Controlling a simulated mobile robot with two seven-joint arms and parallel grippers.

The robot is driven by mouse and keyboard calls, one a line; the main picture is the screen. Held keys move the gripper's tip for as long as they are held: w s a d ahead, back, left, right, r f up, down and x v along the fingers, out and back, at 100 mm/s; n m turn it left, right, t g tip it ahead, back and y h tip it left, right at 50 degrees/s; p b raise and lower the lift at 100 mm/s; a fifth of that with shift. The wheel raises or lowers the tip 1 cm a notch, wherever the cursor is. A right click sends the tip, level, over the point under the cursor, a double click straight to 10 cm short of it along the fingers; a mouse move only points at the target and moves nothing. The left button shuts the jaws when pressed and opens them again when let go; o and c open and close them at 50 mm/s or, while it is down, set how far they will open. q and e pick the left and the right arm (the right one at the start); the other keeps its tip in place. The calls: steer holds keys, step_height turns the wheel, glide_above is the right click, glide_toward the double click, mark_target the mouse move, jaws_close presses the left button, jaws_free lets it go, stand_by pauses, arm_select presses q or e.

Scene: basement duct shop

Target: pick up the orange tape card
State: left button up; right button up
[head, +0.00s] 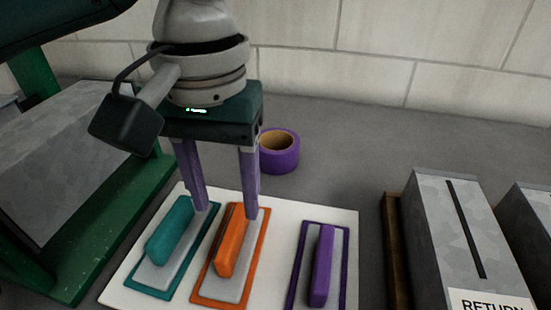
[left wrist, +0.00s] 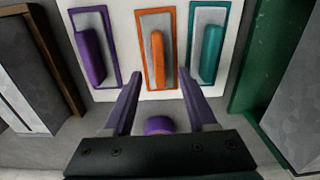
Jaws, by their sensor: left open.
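The orange tape card (head: 232,245) lies on a white board (head: 281,218), a raised orange bar on a grey plate inside an orange outline. It is the middle one of three, also in the left wrist view (left wrist: 156,50). My left gripper (head: 228,211) points down with its purple fingers open and empty. Its fingertips are near the far end of the orange card, one toward the teal card's side. In the left wrist view the fingertips (left wrist: 158,76) lie either side of the orange card's near end. Whether they touch the board cannot be told.
A teal card (head: 170,235) lies left of the orange one, a purple card (head: 322,264) right. A purple tape roll (head: 280,152) stands behind the board. A grey slotted box (head: 450,220) marked RETURN is at right. A green-framed metal piece (head: 75,150) is at left.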

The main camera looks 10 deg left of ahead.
mark_target(232, 229)
arm_select(q)
step_height(232, 229, down, 7)
steer(key=shift+r+b, duration=0.15)
steer(key=shift+b, duration=0.3)
jaws_close()
stand_by(0.5)
